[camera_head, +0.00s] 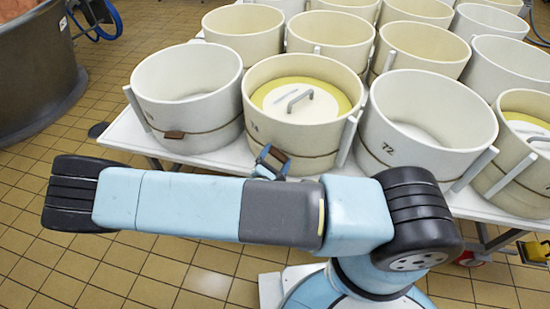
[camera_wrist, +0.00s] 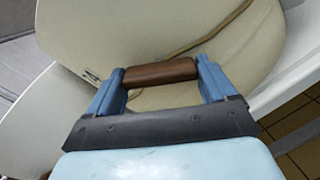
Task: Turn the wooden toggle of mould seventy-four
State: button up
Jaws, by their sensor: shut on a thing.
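Mould seventy-four (camera_head: 310,137) is a cream round mould with a cord around it and a yellow-rimmed inner lid with a handle. It stands at the table's front edge in the head view. Its number is partly legible at the left of its wall. My gripper (camera_head: 272,157) is at its front wall. In the wrist view, the brown wooden toggle (camera_wrist: 160,74) lies across between the two blue fingers of my gripper (camera_wrist: 162,79), which are shut on its ends. The cord runs along the wall by the toggle. In the head view my gripper mostly hides the toggle.
A mould with a brown toggle (camera_head: 173,135) stands to the left, and mould seventy-two (camera_head: 420,155) to the right. More moulds fill the white table (camera_head: 125,130) behind. A large vat (camera_head: 38,70) stands far left. The tiled floor at left is mostly clear.

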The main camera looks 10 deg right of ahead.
jog(key=m, duration=0.5)
jog(key=shift+m, duration=0.3)
jog(key=m, duration=0.4)
jog(key=shift+m, duration=0.8)
jog(key=shift+c, duration=0.2)
jog(key=shift+a, duration=0.1)
jog(key=shift+c, duration=0.3)
jog(key=shift+a, duration=0.1)
jog(key=o, duration=0.7)
jog(key=shift+o, duration=1.3)
jog(key=shift+r, duration=0.1)
